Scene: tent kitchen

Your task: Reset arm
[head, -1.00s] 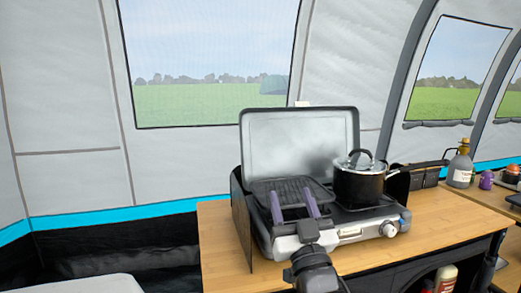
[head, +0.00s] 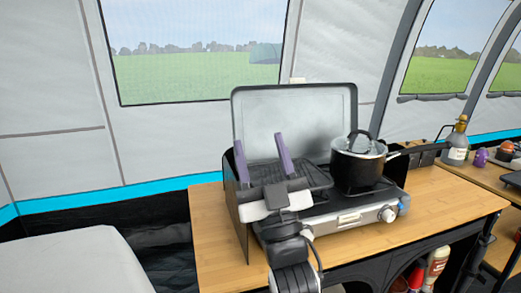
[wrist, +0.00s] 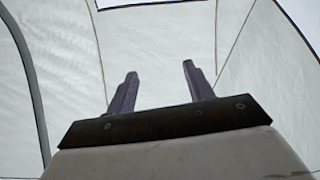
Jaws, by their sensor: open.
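My gripper (head: 260,151) is in front of the left side of the camp stove in the head view. Its two purple fingers point up and stand wide apart, with nothing between them. The wrist view shows the same open gripper (wrist: 158,85) against the pale tent wall, with no object near the fingertips. My arm comes up from the bottom of the head view and hides part of the stove's front left.
The camp stove (head: 350,222) stands on a wooden table (head: 440,207), its lid (head: 295,118) raised. A dark grill plate (head: 317,178) is on its left, a lidded black pot (head: 357,168) on its right. A bottle (head: 456,150) stands farther right. Open air surrounds the fingers.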

